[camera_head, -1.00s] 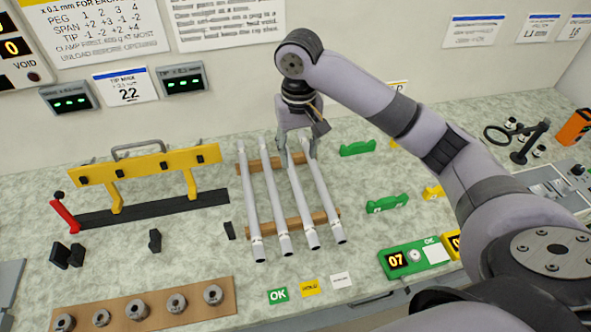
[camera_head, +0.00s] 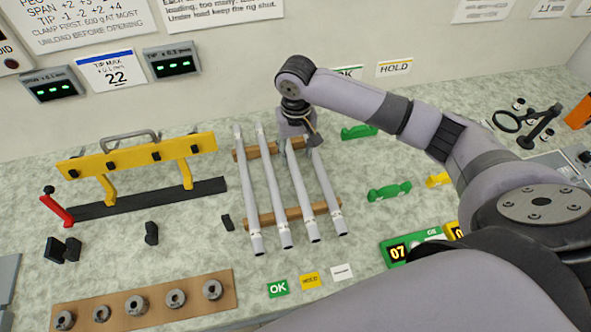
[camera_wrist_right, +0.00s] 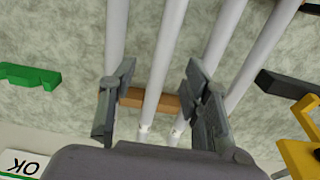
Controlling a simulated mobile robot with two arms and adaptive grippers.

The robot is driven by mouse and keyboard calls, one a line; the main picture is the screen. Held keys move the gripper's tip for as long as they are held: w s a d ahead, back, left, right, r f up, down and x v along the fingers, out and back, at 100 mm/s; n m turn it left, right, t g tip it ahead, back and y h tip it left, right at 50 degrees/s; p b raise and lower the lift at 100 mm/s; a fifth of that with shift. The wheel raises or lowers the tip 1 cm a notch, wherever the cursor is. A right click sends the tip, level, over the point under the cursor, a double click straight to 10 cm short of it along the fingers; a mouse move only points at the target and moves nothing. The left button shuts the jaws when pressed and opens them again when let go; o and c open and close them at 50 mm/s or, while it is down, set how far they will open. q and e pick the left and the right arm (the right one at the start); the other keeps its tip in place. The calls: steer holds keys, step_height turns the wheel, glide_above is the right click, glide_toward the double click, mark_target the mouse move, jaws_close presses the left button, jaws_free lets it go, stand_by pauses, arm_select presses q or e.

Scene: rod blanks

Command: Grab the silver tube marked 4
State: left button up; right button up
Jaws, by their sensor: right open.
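Several silver tubes lie side by side on wooden supports; no number on them is readable. In the head view, the rightmost tube (camera_head: 327,190) and the tube left of it (camera_head: 300,190) run just below my right gripper (camera_head: 297,148). My right gripper is open at the tubes' far end. In the right wrist view, its fingers (camera_wrist_right: 158,103) stand apart with one tube (camera_wrist_right: 160,75) showing between them. Another tube (camera_wrist_right: 116,40) passes behind the left finger. No tube is gripped; the height gap is unclear. My left gripper is not in view.
A yellow fixture (camera_head: 140,158) with a red lever stands left of the tubes. Green blocks (camera_head: 389,191) lie to the right. A wooden board (camera_head: 205,304) with metal rings is at the front left. OK and HOLD cards (camera_head: 309,281) lie in front.

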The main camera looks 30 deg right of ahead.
mark_target(294, 166)
steer(key=shift+f, duration=0.45)
steer(key=f, duration=0.2)
steer(key=f+p, duration=0.1)
steer(key=f, duration=0.2)
steer(key=shift+w+a, duration=0.15)
steer(key=shift+a, duration=0.05)
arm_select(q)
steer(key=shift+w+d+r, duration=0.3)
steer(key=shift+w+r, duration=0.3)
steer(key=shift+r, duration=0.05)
arm_select(e)
steer(key=shift+c, duration=0.3)
jaws_close()
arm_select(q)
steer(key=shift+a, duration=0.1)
